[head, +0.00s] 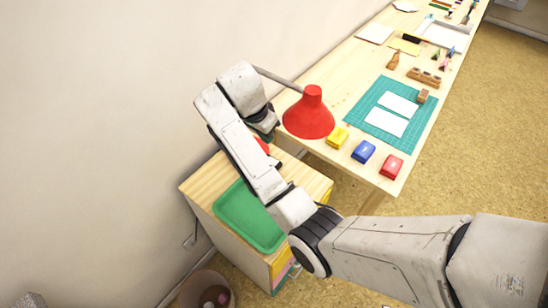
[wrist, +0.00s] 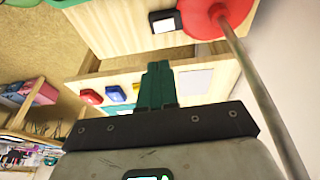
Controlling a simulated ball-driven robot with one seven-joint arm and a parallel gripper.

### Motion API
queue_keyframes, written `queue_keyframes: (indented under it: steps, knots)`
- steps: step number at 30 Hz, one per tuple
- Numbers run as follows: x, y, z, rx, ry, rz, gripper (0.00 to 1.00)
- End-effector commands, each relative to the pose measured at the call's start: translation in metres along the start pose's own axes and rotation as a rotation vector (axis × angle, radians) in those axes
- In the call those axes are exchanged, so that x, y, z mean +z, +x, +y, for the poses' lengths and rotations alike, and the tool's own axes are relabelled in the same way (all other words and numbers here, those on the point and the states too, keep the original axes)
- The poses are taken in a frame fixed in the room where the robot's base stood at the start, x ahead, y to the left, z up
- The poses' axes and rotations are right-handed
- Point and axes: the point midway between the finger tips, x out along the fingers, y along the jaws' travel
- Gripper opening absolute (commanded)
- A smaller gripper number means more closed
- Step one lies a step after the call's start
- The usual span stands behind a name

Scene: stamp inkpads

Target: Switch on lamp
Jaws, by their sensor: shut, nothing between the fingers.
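The red lamp shade (head: 308,115) hangs from a grey stem (head: 278,78) over the near end of the desk in the head view. A bit of red (head: 263,146), probably the lamp base, shows beside my arm. In the wrist view the round red base (wrist: 217,14) stands on the wooden cabinet top. A small black block with a white top (wrist: 164,22), which looks like a switch, lies next to it. My gripper (wrist: 158,66) is shut and empty, with its green fingers apart from the block in the picture. In the head view it is mostly hidden by the arm.
A green tray (head: 236,219) sits on the cabinet close to my arm. Yellow (head: 338,137), blue (head: 363,151) and red (head: 391,166) inkpads stand at the desk's near edge, before a green mat (head: 357,118) with white cards. The wall is close on the left.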

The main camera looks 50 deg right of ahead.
Motion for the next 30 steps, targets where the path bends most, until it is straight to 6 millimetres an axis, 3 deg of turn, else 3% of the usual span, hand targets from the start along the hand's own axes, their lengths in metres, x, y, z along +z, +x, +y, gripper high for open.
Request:
queue_keyframes:
  steps: [12,18,30]
  knots:
    - [0.0,0.081,0.001,0.004,-0.001,-0.002,0.0]
    - [0.007,0.109,0.003,0.003,-0.002,-0.002,0.0]
    - [0.012,0.124,0.004,0.0,0.0,-0.001,0.0]
